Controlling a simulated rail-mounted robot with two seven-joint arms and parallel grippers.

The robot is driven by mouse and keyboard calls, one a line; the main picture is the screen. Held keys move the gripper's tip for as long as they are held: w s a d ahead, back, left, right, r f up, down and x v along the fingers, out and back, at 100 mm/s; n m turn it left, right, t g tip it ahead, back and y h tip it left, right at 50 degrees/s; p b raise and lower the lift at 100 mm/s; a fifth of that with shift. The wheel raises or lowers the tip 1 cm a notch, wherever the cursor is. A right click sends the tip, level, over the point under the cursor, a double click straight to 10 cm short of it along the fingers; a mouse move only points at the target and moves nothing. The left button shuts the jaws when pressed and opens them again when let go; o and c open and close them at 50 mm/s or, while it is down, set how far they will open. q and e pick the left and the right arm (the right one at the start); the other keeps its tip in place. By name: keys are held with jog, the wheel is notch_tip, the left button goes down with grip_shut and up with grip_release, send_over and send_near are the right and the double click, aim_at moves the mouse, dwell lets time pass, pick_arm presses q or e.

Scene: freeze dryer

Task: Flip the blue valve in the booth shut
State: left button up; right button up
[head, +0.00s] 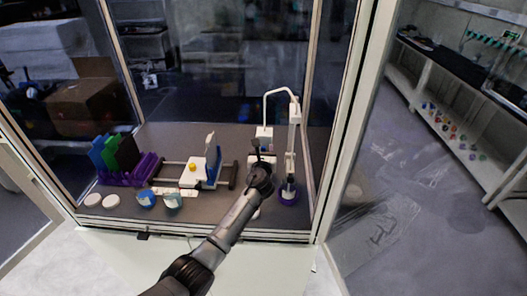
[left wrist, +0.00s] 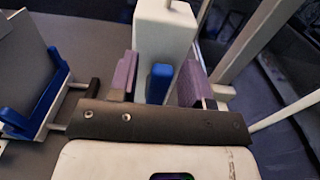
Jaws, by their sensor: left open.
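The blue valve (left wrist: 160,84) shows in the left wrist view as a small upright blue piece in front of a white block (left wrist: 163,32). My left gripper (left wrist: 158,76) is open, with one purple finger on each side of the valve. Gaps show between the fingers and the valve, and I see no clear contact. In the head view my left gripper (head: 258,157) is inside the booth, in front of the white apparatus (head: 294,110) with its bent tube. My gripper hides the valve there. My right gripper is not in view.
The booth's front frame (head: 200,230) runs below my arm, and a post (head: 350,120) stands at right.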

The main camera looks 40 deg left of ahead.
pick_arm(q)
jog(key=shift+c, duration=0.3)
grip_shut()
jog(key=shift+s+a+f+n+b, duration=0.5)
jog(key=shift+n+b, duration=0.8)
jog(key=shift+n, duration=1.65)
jog(key=shift+s+a+f+n+b, duration=0.2)
jog(key=shift+a+f+n+b, duration=0.8)
jog(key=shift+n, duration=2)
jog(key=shift+s+a+f+n+b, duration=0.1)
jog(key=shift+s+f+n+b, duration=0.3)
jog(key=shift+n+b, duration=1.9)
jog(key=shift+n+p, duration=0.65)
jog(key=shift+n, duration=0.2)
